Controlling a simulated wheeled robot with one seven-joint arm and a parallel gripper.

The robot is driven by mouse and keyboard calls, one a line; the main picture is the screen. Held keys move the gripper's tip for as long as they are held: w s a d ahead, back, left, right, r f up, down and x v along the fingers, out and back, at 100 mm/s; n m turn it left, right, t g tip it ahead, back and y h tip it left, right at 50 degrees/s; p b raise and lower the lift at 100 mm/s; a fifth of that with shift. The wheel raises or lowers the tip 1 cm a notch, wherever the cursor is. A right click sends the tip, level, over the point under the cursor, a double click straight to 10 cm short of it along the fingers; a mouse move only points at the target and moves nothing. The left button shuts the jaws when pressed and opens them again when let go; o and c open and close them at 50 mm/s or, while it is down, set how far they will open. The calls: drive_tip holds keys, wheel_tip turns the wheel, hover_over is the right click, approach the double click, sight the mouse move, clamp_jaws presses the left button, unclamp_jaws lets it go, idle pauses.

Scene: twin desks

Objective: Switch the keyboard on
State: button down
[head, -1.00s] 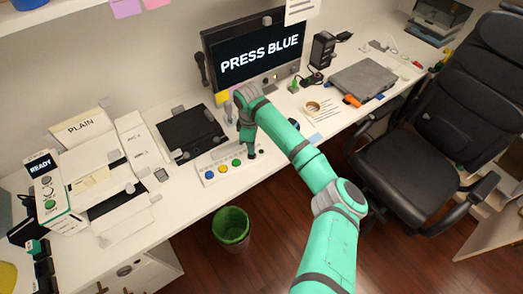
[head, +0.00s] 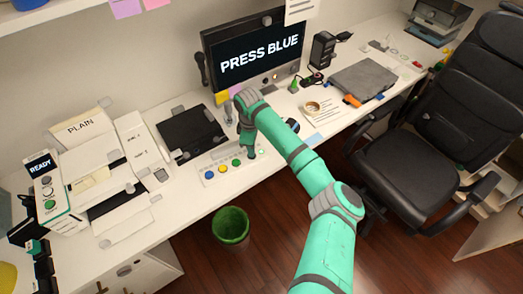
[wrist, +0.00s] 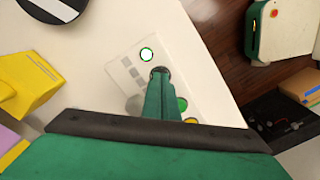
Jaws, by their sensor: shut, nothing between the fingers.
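The keyboard (head: 217,160) is a flat white panel on the desk in front of the monitor. It carries a blue button (head: 209,175), a yellow button (head: 222,171) and a green button (head: 236,162). A round button (wrist: 147,54) with a bright green ring and a white middle sits at its right end; it is lit and also shows in the head view (head: 261,152). My gripper (head: 250,155) is shut and empty, pointing down at the panel beside the lit button. In the wrist view its tips (wrist: 160,72) are just beside that button; whether they touch the panel is unclear.
The monitor (head: 255,55) behind reads "PRESS BLUE". A black pad (head: 187,130) lies left of my arm, and a printer (head: 95,165) stands further left. A green bin (head: 231,226) stands on the floor. A black chair (head: 420,160) is at right.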

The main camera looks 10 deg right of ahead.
drive_tip(key=shift+r, duration=3.05)
